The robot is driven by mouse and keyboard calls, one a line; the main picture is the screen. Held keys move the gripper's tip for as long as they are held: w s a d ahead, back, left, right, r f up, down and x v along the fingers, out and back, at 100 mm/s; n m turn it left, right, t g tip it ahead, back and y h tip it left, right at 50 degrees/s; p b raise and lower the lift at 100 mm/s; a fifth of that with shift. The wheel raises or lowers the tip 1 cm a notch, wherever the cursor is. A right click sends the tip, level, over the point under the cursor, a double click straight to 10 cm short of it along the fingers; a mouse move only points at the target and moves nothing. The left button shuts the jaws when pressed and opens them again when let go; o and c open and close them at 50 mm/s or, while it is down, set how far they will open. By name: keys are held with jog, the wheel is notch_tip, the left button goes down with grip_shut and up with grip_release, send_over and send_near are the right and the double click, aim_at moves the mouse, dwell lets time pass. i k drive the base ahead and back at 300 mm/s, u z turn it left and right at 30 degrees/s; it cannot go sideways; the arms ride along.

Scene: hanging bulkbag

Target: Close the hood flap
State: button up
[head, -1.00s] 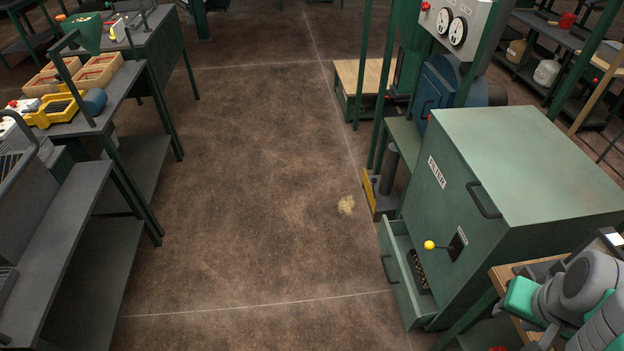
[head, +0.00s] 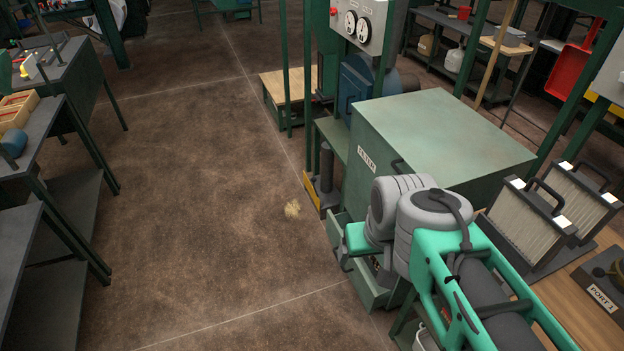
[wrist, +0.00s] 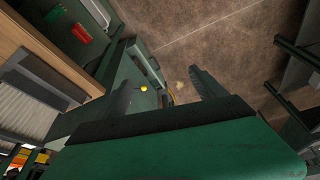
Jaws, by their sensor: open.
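I cannot pick out a hood flap for certain in either view. The nearest large thing is a green cabinet (head: 440,130) labelled FILTER, with a flat, level top. Its low drawer (head: 372,290) is pulled out and partly hidden behind my arm. My gripper (head: 347,262) is in front of the cabinet, seen small and partly hidden in the head view. In the wrist view my gripper (wrist: 163,90) has its two dark fingers spread wide with nothing between them. A yellow lever knob (wrist: 144,88) shows beyond the left finger.
A gauge box (head: 360,20) is behind the cabinet. Grey workbenches (head: 50,130) line the left. The brown floor (head: 200,190) between is clear apart from a pale spill (head: 292,209).

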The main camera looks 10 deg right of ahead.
aim_at(312, 190)
jog(key=u, duration=0.1)
jog(key=i, duration=0.4)
jog(key=u, duration=0.6)
jog(key=i, duration=2.35)
jog(key=z, duration=0.3)
jog(key=i, duration=1.45)
jog(key=z, duration=0.3)
